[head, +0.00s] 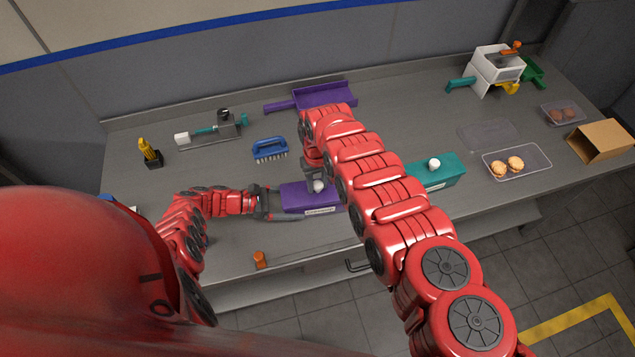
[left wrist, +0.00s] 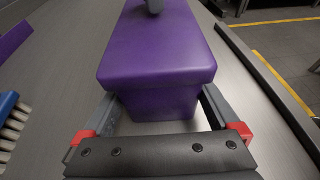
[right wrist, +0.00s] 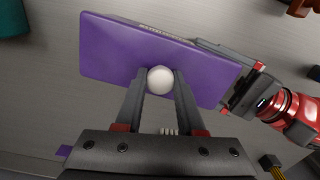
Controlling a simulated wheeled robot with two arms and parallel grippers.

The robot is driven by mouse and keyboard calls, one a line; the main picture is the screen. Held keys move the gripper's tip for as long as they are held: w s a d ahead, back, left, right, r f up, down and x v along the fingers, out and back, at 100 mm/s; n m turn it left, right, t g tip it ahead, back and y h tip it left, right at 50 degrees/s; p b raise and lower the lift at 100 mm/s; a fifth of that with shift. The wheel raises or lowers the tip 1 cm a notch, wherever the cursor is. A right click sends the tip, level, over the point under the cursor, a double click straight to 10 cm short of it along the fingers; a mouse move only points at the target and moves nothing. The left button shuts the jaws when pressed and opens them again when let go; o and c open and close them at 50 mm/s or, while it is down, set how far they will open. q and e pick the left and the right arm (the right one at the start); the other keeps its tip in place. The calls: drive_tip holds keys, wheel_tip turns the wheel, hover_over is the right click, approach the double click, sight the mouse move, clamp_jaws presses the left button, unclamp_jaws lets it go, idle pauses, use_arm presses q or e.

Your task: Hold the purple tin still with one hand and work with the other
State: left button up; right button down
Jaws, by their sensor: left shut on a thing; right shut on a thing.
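The purple tin (head: 297,192) stands on the table near its front edge, with its lid on and a pale label on its front side. My left gripper (left wrist: 160,108) is shut on the tin's left end, one finger along each long side. It also shows in the head view (head: 277,202). My right gripper (right wrist: 160,82) is shut on the white round knob (right wrist: 160,79) on top of the lid, coming from above. In the head view my right arm hides the tin's right end. I see no gap between lid and tin.
A teal tin (head: 447,174) with a white knob stands to the right. A blue brush (head: 270,149) and a purple scoop-like tray (head: 338,95) lie behind. A clear tray (head: 533,161) holds two biscuits beside a cardboard box (head: 601,142). An orange object (head: 260,259) stands at the front edge.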

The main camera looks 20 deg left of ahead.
sight(317, 183)
drive_tip(key=shift+r, duration=0.15)
idle(0.6)
drive_tip(key=shift+r, duration=1.4)
use_arm(q)
drive_tip(key=o, duration=1.2)
drive_tip(key=shift+c, duration=0.2)
